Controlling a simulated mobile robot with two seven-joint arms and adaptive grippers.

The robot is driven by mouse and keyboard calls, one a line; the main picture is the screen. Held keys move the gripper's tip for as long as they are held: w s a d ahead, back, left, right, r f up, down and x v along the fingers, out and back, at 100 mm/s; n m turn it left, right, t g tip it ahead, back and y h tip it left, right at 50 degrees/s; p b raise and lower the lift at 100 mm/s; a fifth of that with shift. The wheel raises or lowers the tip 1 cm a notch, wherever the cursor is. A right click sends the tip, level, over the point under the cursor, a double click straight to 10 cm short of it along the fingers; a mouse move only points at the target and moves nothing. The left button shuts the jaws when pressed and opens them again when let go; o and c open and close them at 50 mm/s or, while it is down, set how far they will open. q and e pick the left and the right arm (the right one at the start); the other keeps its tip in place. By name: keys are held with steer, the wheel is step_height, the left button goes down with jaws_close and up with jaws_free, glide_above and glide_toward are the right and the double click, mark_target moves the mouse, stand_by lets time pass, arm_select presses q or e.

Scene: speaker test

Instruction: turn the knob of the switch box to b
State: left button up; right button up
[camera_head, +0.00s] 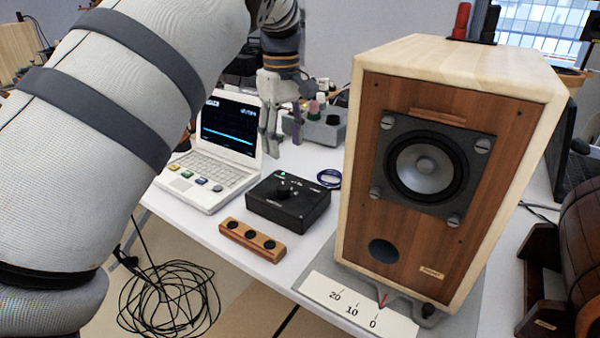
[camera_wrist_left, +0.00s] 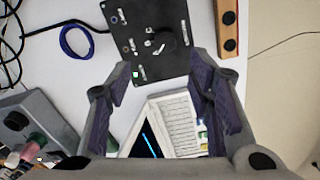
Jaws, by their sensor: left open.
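The switch box (camera_head: 300,207) is a low black box on the white table, between the laptop and the big speaker. Its dark knob (camera_head: 284,191) is on the top face, with a small green light behind it. In the left wrist view the box (camera_wrist_left: 150,62) lies ahead of the fingers, with the round black knob (camera_wrist_left: 164,40) near the middle of its panel. The letters are too small to read. My left gripper (camera_head: 283,138) is open and empty, above and behind the box in the head view; its fingers (camera_wrist_left: 160,78) stand apart from the knob. My right gripper is out of view.
A laptop-like device (camera_head: 205,185) stands left of the box. The tall wooden speaker (camera_head: 400,230) stands close on the right. A blue cable coil (camera_head: 329,180) and a grey device (camera_head: 326,132) are behind.

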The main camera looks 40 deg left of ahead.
mark_target(283, 185)
arm_select(q)
steer(key=f, duration=1)
steer(key=shift+s+f, duration=0.4)
jaws_close()
